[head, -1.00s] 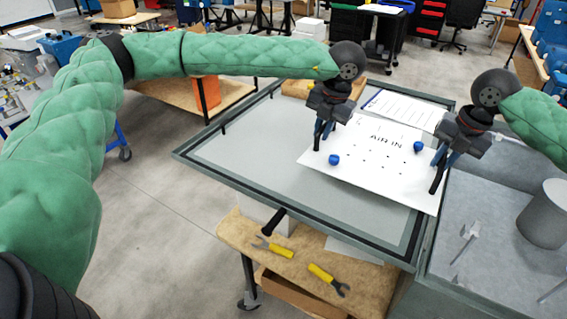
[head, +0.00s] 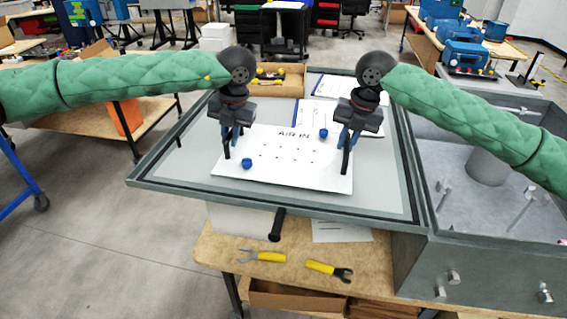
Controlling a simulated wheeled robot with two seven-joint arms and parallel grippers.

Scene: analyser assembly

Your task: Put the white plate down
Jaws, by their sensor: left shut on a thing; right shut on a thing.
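The white plate (head: 284,172) carries the words "AIR IN", several small holes and two blue knobs (head: 247,163). It is over the grey panel (head: 185,176) with the dark rim, low above it or touching it; I cannot tell which. My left gripper (head: 232,142) is shut on the plate at its left side. My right gripper (head: 347,150) is shut on the plate at its right side, near the second blue knob (head: 323,133). The fingertips hide small parts of the plate's edges.
White sheets (head: 310,112) lie behind the plate, near a wooden tray (head: 290,82) of small parts. An open grey box (head: 455,170) with a cylinder stands right. Yellow-handled tools (head: 268,257) lie on the wooden bench (head: 215,250) below. The panel's left part is clear.

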